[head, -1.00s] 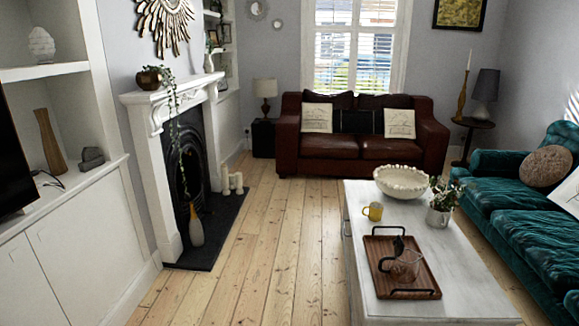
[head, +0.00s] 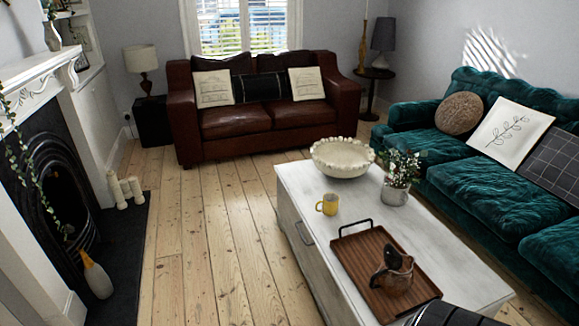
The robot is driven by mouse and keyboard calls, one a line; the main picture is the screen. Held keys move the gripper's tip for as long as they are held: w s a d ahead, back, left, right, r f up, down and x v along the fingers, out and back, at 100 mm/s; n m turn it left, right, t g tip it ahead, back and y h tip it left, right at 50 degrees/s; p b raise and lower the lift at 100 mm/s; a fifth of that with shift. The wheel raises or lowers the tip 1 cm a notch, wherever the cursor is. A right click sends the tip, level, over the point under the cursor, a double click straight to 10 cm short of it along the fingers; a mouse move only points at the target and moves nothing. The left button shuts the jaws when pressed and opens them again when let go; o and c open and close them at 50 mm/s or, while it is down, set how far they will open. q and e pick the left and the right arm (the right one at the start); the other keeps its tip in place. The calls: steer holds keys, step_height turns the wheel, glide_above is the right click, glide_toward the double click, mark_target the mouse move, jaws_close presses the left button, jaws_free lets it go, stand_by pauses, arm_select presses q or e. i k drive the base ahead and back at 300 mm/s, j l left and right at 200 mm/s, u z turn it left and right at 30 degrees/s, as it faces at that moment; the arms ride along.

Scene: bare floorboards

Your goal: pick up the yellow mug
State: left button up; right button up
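The yellow mug (head: 328,204) stands upright on the white coffee table (head: 300,184), near its left long edge. Its handle points left in the picture. It is between the large cream bowl and the wooden tray, touching neither. Nothing covers it. Neither of my grippers' fingers shows in the head view. A dark shape (head: 452,315) is cut off by the bottom edge at the right; I cannot tell whether it is part of my arm.
A cream bowl (head: 342,171) and potted plant (head: 396,190) stand behind the mug. Bare floorboards (head: 205,245) are free left of the table. A green sofa (head: 470,162) stands right.

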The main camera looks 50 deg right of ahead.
mark_target(327, 205)
steer(key=i+z, duration=0.5)
steer(key=i+j+z, duration=0.1)
steer(key=i+z, duration=0.35)
steer(key=i+j+z, duration=0.35)
steer(key=i+z, duration=0.15)
